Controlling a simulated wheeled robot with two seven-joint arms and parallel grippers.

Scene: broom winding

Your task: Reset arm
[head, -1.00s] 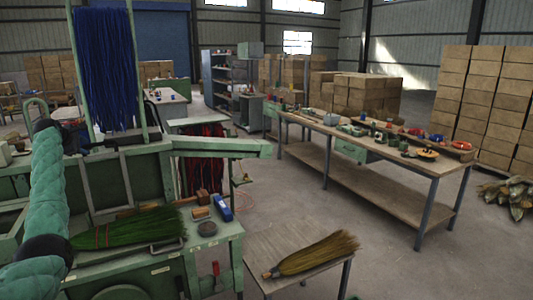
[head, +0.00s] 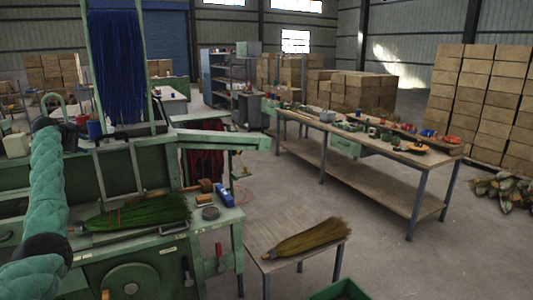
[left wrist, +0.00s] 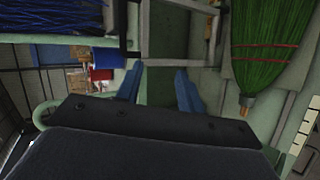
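My left arm rises along the left edge of the head view in a green sleeve. My left gripper (left wrist: 158,82) shows in the left wrist view, with its two blue fingers apart and nothing between them. A green broom (head: 140,212) with red bindings lies on the green machine (head: 165,243). It also shows at the right of the left wrist view (left wrist: 262,40), apart from the fingers. A straw-coloured broom (head: 305,240) lies on a small table (head: 262,238) to the right. My right gripper is not in view.
Blue strands (head: 117,65) hang in a frame above the machine, and red strands (head: 203,168) hang behind it. A green crate (head: 340,291) shows at the bottom.

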